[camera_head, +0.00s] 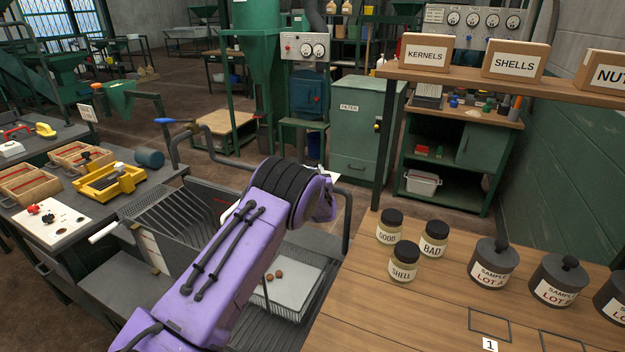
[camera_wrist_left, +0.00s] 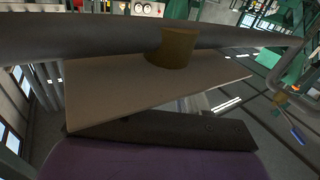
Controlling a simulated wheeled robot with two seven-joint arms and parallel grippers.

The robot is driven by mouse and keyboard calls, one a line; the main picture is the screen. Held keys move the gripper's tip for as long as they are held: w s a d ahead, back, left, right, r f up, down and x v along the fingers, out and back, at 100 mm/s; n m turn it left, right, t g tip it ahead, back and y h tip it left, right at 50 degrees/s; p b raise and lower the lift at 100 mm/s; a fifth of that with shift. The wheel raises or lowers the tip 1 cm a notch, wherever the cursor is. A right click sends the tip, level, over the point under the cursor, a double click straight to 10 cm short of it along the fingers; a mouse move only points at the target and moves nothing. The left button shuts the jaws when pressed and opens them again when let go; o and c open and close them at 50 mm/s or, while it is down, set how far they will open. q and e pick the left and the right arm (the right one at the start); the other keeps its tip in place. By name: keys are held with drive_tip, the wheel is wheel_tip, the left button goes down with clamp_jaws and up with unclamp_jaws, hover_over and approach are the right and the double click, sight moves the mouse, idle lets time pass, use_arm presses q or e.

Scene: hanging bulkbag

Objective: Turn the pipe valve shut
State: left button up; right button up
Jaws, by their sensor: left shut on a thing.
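A blue-tipped lever (camera_head: 172,121) with a brass-coloured part stands on a grey pipe (camera_head: 215,131) left of my purple arm. A blue-tipped piece (camera_wrist_left: 296,136) also shows at the right of the left wrist view. My left gripper (camera_head: 322,192) is at the end of that arm, near the pipe's right bend; the wrist hides its fingers. The wrist view shows a dark gripper part (camera_wrist_left: 160,132), a beige plate (camera_wrist_left: 150,82), a brass-coloured cylinder (camera_wrist_left: 172,47) and a grey bar. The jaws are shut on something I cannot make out. My right gripper is out of view.
A wooden bench (camera_head: 400,310) with jars and sample pots is at right, under a shelf (camera_head: 450,85) of labelled boxes. A tray (camera_head: 285,298) with a few nuts lies beneath my arm. A dark bench (camera_head: 120,190) stands at left. Open floor lies behind.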

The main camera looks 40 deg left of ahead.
use_arm(q)
drive_tip(key=n+g+y+b, duration=0.1)
drive_tip(key=g, duration=0.1)
drive_tip(key=n+g+y+b, duration=0.1)
drive_tip(key=n+g+b, duration=0.1)
drive_tip(key=n+g+y+b, duration=0.1)
drive_tip(key=g, duration=0.1)
drive_tip(key=shift+f+n+y+b, duration=0.25)
drive_tip(key=shift+n+y+b, duration=0.05)
drive_tip(key=shift+n+y, duration=0.1)
drive_tip(key=shift+r+n+g+b, duration=0.1)
drive_tip(key=shift+n+g+b, duration=0.4)
drive_tip(key=shift+g, duration=0.3)
drive_tip(key=shift+r+g+b, duration=0.15)
drive_tip(key=shift+g+b, duration=0.25)
drive_tip(key=shift+g, duration=0.1)
drive_tip(key=shift+n+y, duration=0.3)
drive_tip(key=shift+r, duration=0.1)
drive_tip(key=o, duration=1)
drive_tip(key=shift+c, duration=0.2)
drive_tip(key=s+d+b, duration=0.1)
drive_tip(key=s+d, duration=0.1)
drive_tip(key=d, duration=0.8)
drive_tip(key=shift+d+b, duration=0.15)
drive_tip(key=shift+b, duration=0.15)
